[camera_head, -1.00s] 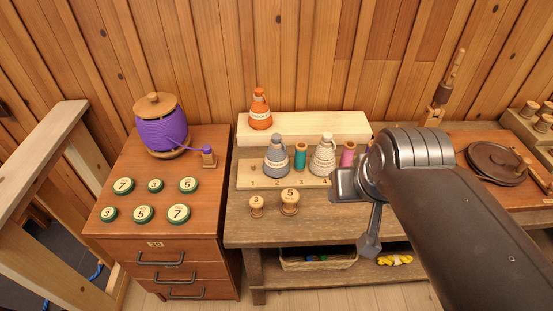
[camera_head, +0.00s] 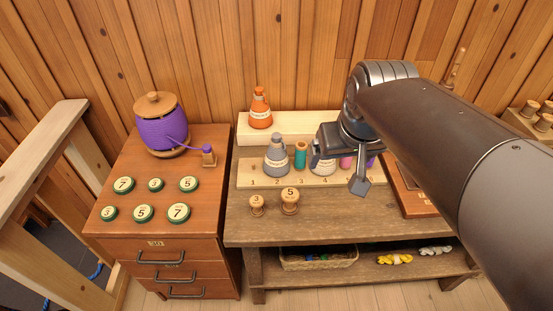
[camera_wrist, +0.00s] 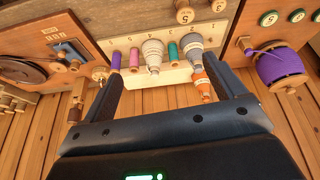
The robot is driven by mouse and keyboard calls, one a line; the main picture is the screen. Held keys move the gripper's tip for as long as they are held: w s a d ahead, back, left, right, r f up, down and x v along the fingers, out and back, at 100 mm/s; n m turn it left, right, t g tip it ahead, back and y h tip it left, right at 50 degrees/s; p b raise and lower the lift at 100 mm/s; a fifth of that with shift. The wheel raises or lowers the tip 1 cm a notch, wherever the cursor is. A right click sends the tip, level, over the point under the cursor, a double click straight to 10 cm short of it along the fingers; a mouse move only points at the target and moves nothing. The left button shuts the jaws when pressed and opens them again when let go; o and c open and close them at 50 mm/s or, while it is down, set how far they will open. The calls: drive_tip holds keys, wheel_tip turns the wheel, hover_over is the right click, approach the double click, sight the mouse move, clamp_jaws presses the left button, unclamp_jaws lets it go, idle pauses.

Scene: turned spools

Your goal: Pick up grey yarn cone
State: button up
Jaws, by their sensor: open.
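The grey yarn cone (camera_head: 277,160) with a pale label band stands upright on the numbered pegboard (camera_head: 262,181), near the board's left part. It also shows in the wrist view (camera_wrist: 192,47), between the fingers toward the right one. My gripper (camera_head: 336,168) is open and empty, to the right of the grey cone and apart from it. In the head view it partly covers the white yarn cone (camera_head: 316,166). In the wrist view my gripper (camera_wrist: 166,78) has its fingers spread wide, with the white cone (camera_wrist: 153,54) also showing between them.
A teal spool (camera_head: 300,155) stands right beside the grey cone. An orange cone (camera_head: 260,109) stands behind on a pale raised block (camera_head: 300,124). Pink (camera_head: 346,162) and purple spools stand further right. Two wooden spools (camera_head: 289,201) stand in front of the board.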

drive_tip(key=w+a+f+n+g, duration=0.1)
drive_tip(key=w+a, duration=0.1)
drive_tip(key=w, duration=0.5)
drive_tip(key=w+a+f+n+g, duration=0.1)
drive_tip(key=w+a, duration=0.2)
drive_tip(key=w, duration=0.5)
drive_tip(key=n+g, duration=0.3)
hover_over(275, 134)
drive_tip(key=f, duration=1.1)
drive_tip(key=shift+s+d, duration=0.15)
drive_tip(key=shift+s, duration=0.15)
drive_tip(key=shift+w+f, duration=0.2)
drive_tip(key=shift+f, duration=0.1)
wheel_tip(275, 134, down, 5)
drive_tip(key=shift+r, duration=0.15)
drive_tip(key=shift+s+f, duration=0.1)
drive_tip(key=shift+f, duration=3)
drive_tip(key=c, duration=1.7)
